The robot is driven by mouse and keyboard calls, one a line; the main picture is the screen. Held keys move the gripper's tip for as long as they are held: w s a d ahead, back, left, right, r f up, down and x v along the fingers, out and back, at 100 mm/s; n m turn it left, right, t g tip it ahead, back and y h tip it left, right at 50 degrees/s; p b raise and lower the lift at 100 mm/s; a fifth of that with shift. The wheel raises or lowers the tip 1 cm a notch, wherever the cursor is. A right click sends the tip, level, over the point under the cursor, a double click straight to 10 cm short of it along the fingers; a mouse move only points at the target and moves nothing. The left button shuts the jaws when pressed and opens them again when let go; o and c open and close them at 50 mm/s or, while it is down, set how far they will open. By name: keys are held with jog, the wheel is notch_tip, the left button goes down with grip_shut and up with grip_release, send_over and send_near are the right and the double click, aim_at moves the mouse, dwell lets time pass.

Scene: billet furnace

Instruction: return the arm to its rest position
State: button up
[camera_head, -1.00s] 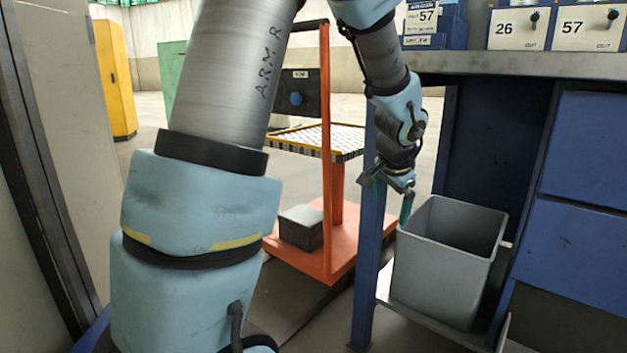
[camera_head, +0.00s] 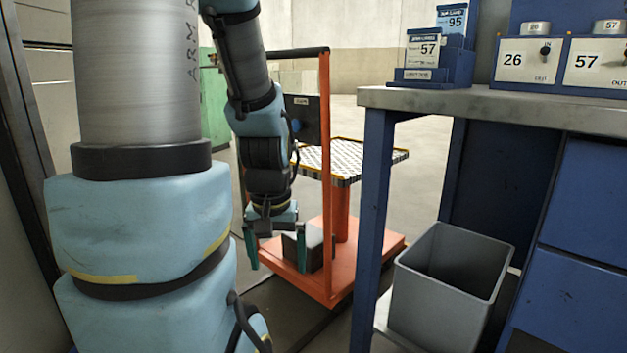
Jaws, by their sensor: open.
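My gripper (camera_head: 276,250) hangs downward in the middle left of the head view, in front of the orange cart. Its two green-tipped fingers are spread apart with nothing between them that I can see held. My arm's large blue and grey links fill the left side of the view, and the forearm bends down to the gripper. A dark grey block on the cart base shows behind the fingers.
The orange cart (camera_head: 326,190) with a checkered tray (camera_head: 350,163) stands behind my gripper. A workbench (camera_head: 480,102) with control boxes and card holders is at right. An open grey bin (camera_head: 440,315) sits below it. A green cabinet (camera_head: 215,100) stands behind.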

notch_tip(320, 180, up, 36)
jog(key=p, duration=3.4)
jog(key=shift+f, duration=0.25)
jog(key=shift+c, duration=0.4)
